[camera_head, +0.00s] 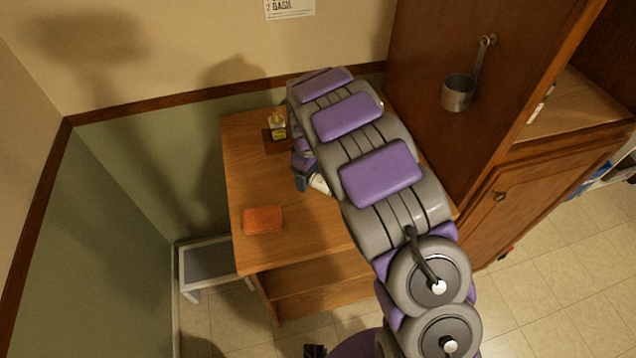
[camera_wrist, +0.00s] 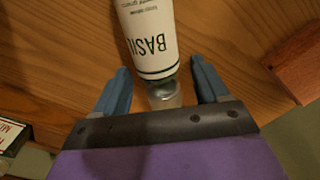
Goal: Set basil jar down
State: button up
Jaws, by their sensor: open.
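The basil jar (camera_wrist: 152,38) has a white label reading BASIL, upside down in the wrist view, and a clear end towards my gripper. My gripper (camera_wrist: 163,84) is open, with one blue finger on each side of the jar's near end. Gaps show between the fingers and the jar. The wood counter lies behind the jar; I cannot tell whether the jar touches it. In the head view, my arm hides most of my gripper (camera_head: 302,170), and a white patch beside it seems to be the jar (camera_head: 319,184).
A small yellow-labelled bottle (camera_head: 277,126) stands on a dark square (camera_head: 271,145) at the counter's back. An orange sponge (camera_head: 263,220) lies at the front left of the wooden counter (camera_head: 300,236). A tall wooden cabinet with a hanging ladle (camera_head: 458,93) stands to the right.

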jog(key=shift+r, duration=0.1)
jog(key=c, duration=1.3)
jog(key=shift+c, duration=0.2)
jog(key=shift+r, duration=0.1)
